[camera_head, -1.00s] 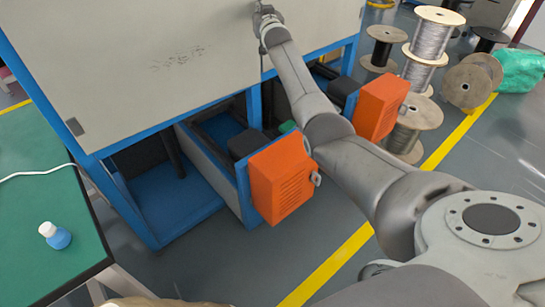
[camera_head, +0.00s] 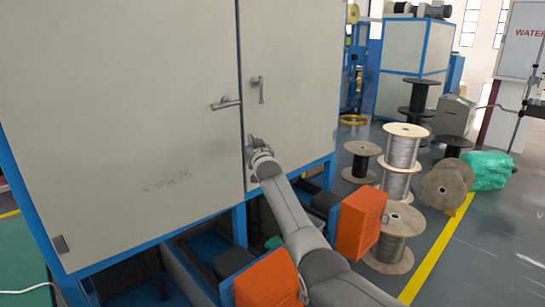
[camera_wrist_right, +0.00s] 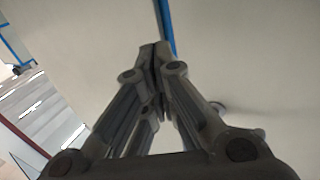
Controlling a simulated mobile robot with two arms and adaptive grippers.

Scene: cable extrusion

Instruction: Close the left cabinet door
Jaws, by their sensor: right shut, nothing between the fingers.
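The left cabinet door (camera_head: 120,110) is a large beige panel with a lever handle (camera_head: 226,103) near its right edge. The door looks nearly level with the right cabinet door (camera_head: 290,75), with a narrow seam between them; I cannot tell whether it is fully shut. My right gripper (camera_head: 251,146) is shut and empty at this seam, below the handles. In the right wrist view its closed fingertips (camera_wrist_right: 155,46) point at the beige panels (camera_wrist_right: 240,60) beside a blue strip (camera_wrist_right: 165,25); contact is unclear. My left gripper is out of view.
Orange boxes (camera_head: 268,281) stick out below the cabinet, close to my right arm. Several cable spools (camera_head: 389,240) stand on the floor to the right, with a green wrapped bundle (camera_head: 488,170) beyond.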

